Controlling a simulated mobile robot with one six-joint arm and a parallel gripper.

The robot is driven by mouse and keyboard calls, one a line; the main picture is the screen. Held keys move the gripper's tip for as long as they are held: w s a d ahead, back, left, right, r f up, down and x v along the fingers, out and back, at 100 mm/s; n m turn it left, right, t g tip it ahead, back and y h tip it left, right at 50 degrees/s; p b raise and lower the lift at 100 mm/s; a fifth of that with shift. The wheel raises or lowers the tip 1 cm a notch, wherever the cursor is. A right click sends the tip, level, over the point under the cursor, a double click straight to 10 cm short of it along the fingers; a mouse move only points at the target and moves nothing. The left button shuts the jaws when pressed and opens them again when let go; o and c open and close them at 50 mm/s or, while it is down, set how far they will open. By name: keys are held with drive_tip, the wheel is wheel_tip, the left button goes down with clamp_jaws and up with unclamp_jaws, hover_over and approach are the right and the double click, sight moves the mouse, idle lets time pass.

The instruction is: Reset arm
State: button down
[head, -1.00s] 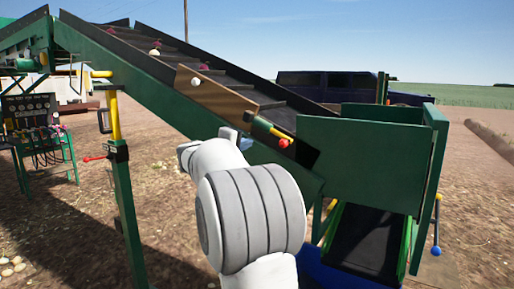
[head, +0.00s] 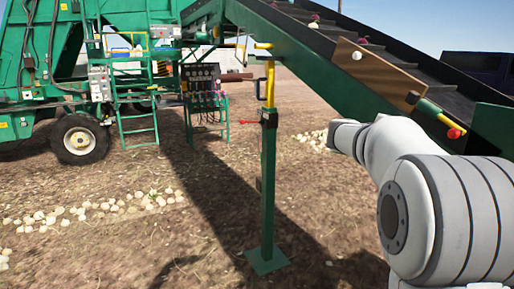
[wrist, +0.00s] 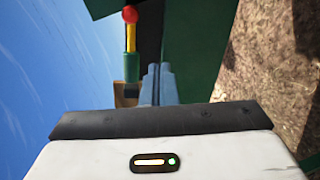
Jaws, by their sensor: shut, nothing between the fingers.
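My white arm fills the right side of the head view, in front of the green conveyor elevator (head: 310,75). My gripper is hidden in the head view. In the wrist view my gripper (wrist: 160,85) shows its blue-grey fingers side by side, shut and empty. Beyond them in the wrist view are a lever with a red knob (wrist: 130,15) and a dark green panel (wrist: 205,40). The same red-knobbed lever (head: 453,133) shows in the head view beside a brown board (head: 372,70) on the elevator.
A green support post (head: 268,185) with a yellow top stands left of my arm on a foot plate. A control panel stand (head: 203,85), a green wheeled machine (head: 60,60) and onion piles (head: 100,208) lie further left. Open dirt ground lies in front.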

drive_tip(key=s+a+f+m+g+y, duration=0.1)
drive_tip(key=s+a+f+g+y, duration=0.1)
drive_tip(key=s+a+f+y, duration=1.3)
drive_tip(key=s+a+f, duration=1.1)
drive_tip(key=s+a, duration=0.1)
drive_tip(key=s, duration=0.2)
drive_tip(key=shift+s+m+g, duration=0.15)
drive_tip(key=shift+m+g, duration=0.25)
drive_tip(key=c, duration=2.1)
unclamp_jaws()
drive_tip(key=shift+a, duration=0.1)
drive_tip(key=shift+c, duration=0.2)
